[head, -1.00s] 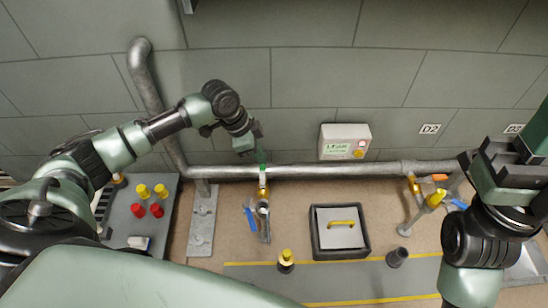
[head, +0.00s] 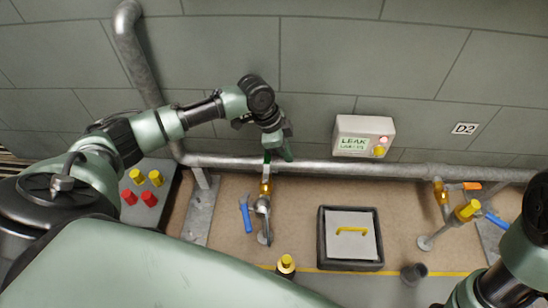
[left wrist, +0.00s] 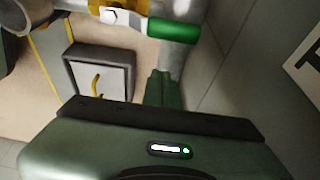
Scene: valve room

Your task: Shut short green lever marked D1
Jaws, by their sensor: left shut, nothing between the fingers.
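The short green lever (head: 267,157) extends from a brass valve (head: 265,187) towards the wall, over the grey wall pipe. In the left wrist view the lever (left wrist: 174,28) appears roughly in line with the valve's branch pipe. My left gripper (head: 287,155) is shut and empty, its fingertips close to the right side of the lever in the head view. In the left wrist view the shut fingers (left wrist: 158,88) point towards the lever; I cannot tell whether they touch it. No D1 mark is readable. My right gripper is out of view; only its arm shows at lower right.
The horizontal pipe (head: 330,167) runs along the wall. A leak alarm box (head: 352,143) is above it on the right. A blue-handled tool (head: 246,215) is by the valve. A framed hatch (head: 348,264) and another valve (head: 441,192), below plate D2 (head: 465,129), are farther right.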

